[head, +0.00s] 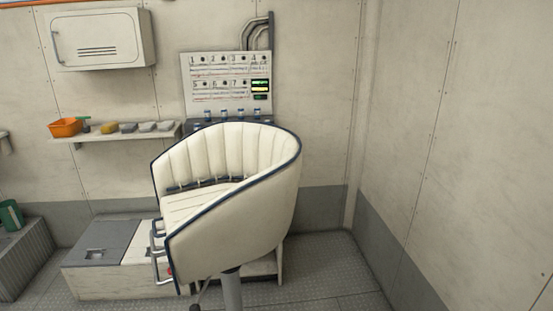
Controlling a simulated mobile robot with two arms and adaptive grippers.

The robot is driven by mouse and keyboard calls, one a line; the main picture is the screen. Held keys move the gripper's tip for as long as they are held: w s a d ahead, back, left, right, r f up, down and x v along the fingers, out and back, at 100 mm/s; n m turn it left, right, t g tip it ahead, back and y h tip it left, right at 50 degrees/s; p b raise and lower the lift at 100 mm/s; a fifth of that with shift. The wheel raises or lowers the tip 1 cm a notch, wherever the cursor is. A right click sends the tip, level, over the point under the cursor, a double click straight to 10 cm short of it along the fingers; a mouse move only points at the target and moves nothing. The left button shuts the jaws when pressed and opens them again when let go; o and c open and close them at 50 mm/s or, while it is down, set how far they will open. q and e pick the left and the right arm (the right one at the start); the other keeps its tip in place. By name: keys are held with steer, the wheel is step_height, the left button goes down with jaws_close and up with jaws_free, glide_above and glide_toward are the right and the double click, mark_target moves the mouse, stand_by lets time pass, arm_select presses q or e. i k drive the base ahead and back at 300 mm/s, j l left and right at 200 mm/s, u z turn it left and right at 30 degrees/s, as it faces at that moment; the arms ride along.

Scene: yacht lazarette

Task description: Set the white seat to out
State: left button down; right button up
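The white seat (245,212) is a padded swivel chair with dark blue piping, in the middle of the head view. It stands on a grey post (231,289) and its open side faces left. It stands in front of the wall panel and hides part of what is behind it. A dark lever (197,306) shows beside the post at the bottom edge. Neither of my grippers is in view.
A numbered panel (213,97) hangs behind the seat. A shelf (117,137) holds an orange bin (65,127) and small items. A white cabinet (102,39) is above. A low locker (90,284) with metal handles stands left. Floor at right (345,270) is clear.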

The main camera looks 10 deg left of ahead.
mark_target(244, 222)
steer(key=j+u, duration=0.25)
steer(key=j, duration=0.4)
steer(key=j+u, duration=0.3)
steer(key=j, duration=0.3)
steer(key=i, duration=0.05)
